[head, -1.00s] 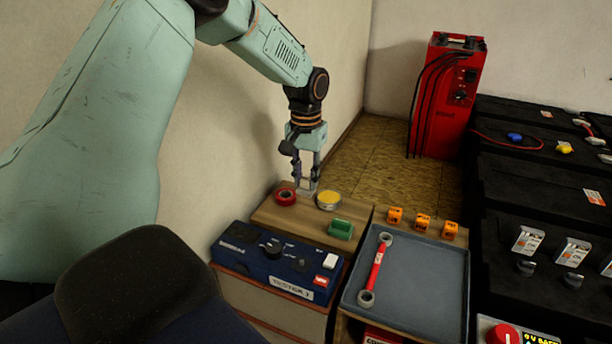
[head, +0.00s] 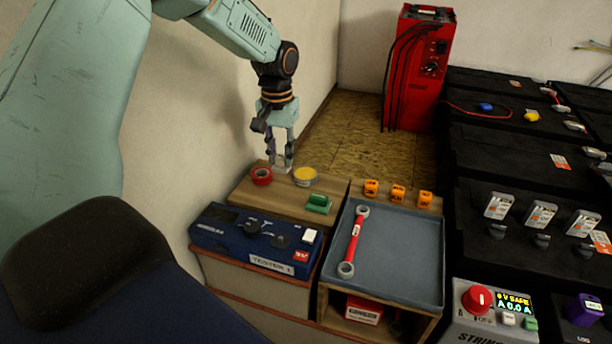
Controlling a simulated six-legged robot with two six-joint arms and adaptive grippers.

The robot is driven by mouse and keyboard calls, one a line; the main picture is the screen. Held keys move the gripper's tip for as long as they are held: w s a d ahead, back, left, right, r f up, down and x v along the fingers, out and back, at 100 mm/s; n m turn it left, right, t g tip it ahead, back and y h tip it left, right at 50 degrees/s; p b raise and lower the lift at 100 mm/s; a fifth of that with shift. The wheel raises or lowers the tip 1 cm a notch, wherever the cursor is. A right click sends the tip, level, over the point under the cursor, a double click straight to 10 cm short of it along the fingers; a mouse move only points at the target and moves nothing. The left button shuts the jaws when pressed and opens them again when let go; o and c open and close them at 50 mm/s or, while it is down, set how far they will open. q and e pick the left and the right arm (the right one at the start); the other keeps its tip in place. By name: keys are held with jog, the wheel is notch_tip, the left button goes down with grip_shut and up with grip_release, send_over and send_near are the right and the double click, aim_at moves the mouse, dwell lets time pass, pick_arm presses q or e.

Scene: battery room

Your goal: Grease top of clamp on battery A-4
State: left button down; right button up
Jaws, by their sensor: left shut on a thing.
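My left gripper (head: 282,165) points down over the wooden shelf, between a red tape roll (head: 262,176) and an open round tin of yellow paste (head: 304,176). Its fingers are shut on a small pale thing (head: 282,170), mostly hidden by the fingertips; I cannot tell what it is. The black batteries (head: 480,160) stand at the right, with grey clamp-like pieces (head: 498,232) on their tops. I cannot read which battery is A-4. My right gripper is not in view.
A green block (head: 319,204), a blue tester (head: 255,240) and orange blocks (head: 397,192) surround the shelf area. A grey tray (head: 410,250) holds a red wrench (head: 354,240). A red charger (head: 417,70) stands behind. A control box (head: 490,315) is at the front right.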

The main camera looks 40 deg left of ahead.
aim_at(277, 158)
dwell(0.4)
pick_arm(q)
jog(key=shift+s+f, duration=0.15)
jog(key=shift+f, duration=0.05)
jog(key=f, duration=0.3)
jog(key=shift+s+a+f, duration=0.2)
jog(key=shift+s, duration=0.05)
jog(key=w+f, duration=0.1)
jog(key=w+a+p, duration=0.1)
jog(key=shift+w+a+f, duration=0.2)
jog(key=shift+w+f, duration=0.15)
jog(key=shift+w, duration=0.05)
jog(key=w, duration=0.4)
jog(key=shift+r, duration=0.15)
jog(key=shift+w+d+r, duration=0.6)
jog(key=shift+w+r, duration=1.35)
jog(key=shift+w, duration=0.15)
notch_tip(277, 158, down, 6)
jog(key=b, duration=0.6)
jog(key=shift+r, duration=0.15)
